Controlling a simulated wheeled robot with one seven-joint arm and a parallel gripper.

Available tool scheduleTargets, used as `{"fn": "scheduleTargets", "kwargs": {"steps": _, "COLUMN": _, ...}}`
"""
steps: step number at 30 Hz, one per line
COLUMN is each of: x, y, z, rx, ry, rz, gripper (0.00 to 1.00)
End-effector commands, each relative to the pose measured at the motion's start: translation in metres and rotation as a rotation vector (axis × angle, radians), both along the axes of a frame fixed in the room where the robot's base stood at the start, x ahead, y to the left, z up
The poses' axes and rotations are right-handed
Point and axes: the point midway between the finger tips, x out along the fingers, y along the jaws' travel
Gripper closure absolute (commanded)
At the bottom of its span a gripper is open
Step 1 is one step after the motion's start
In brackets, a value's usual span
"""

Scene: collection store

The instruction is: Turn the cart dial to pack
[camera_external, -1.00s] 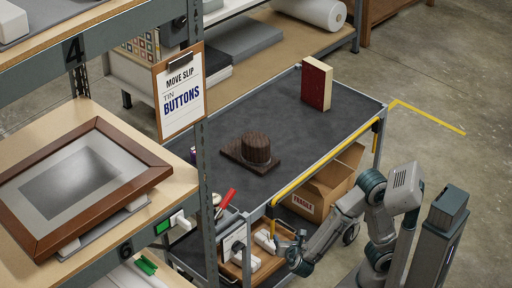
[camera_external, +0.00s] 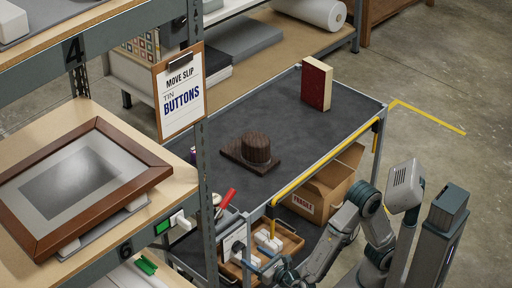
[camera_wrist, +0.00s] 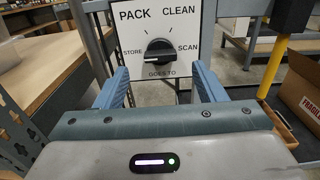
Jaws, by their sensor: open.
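The cart dial (camera_wrist: 159,56) is a black round knob with a raised grip bar on a white plate (camera_wrist: 184,23) in the wrist view. The plate reads PACK upper left, CLEAN upper right, STORE left, SCAN right and GOES TO below. The bar lies nearly level, slightly tilted; I cannot tell which end is the pointer. My gripper (camera_wrist: 160,69) is open, its blue fingers to either side of and below the knob in the picture, with nothing between them. In the external view the plate (camera_external: 234,241) is at the cart's near end, with my gripper (camera_external: 262,257) low beside it.
The grey cart top (camera_external: 300,135) carries a dark wooden hat-shaped block (camera_external: 256,149) and a red book (camera_external: 317,85). A cardboard box (camera_external: 325,190) and a wooden tray (camera_external: 291,244) are on its lower shelf. A shelf upright (camera_external: 205,200) stands close on the left.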

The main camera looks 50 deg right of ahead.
Motion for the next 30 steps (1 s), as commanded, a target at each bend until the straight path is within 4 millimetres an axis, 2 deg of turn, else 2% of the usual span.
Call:
{"fn": "scheduleTargets", "kwargs": {"steps": 3, "x": 0.025, "y": -0.001, "z": -0.002, "rx": 0.003, "ry": 0.000, "rz": -0.003, "gripper": 0.36}}
{"fn": "scheduleTargets", "kwargs": {"steps": 9, "x": 0.051, "y": 0.000, "z": -0.001, "rx": 0.002, "ry": 0.000, "rz": -0.001, "gripper": 0.36}}
{"fn": "scheduleTargets", "kwargs": {"steps": 14, "x": 0.059, "y": -0.001, "z": 0.000, "rx": 0.001, "ry": 0.000, "rz": -0.002, "gripper": 0.36}}
{"fn": "scheduleTargets", "kwargs": {"steps": 21, "x": 0.059, "y": 0.000, "z": 0.000, "rx": 0.001, "ry": 0.000, "rz": -0.001, "gripper": 0.36}}
{"fn": "scheduleTargets", "kwargs": {"steps": 22, "x": 0.059, "y": 0.000, "z": 0.000, "rx": 0.001, "ry": 0.000, "rz": -0.001, "gripper": 0.39}}
{"fn": "scheduleTargets", "kwargs": {"steps": 24, "x": 0.059, "y": 0.000, "z": 0.000, "rx": 0.001, "ry": 0.000, "rz": -0.001, "gripper": 0.59}}
{"fn": "scheduleTargets", "kwargs": {"steps": 27, "x": 0.059, "y": 0.000, "z": 0.000, "rx": 0.001, "ry": 0.000, "rz": 0.000, "gripper": 0.81}}
{"fn": "scheduleTargets", "kwargs": {"steps": 30, "x": 0.059, "y": 0.000, "z": 0.000, "rx": 0.002, "ry": 0.000, "rz": 0.000, "gripper": 0.81}}
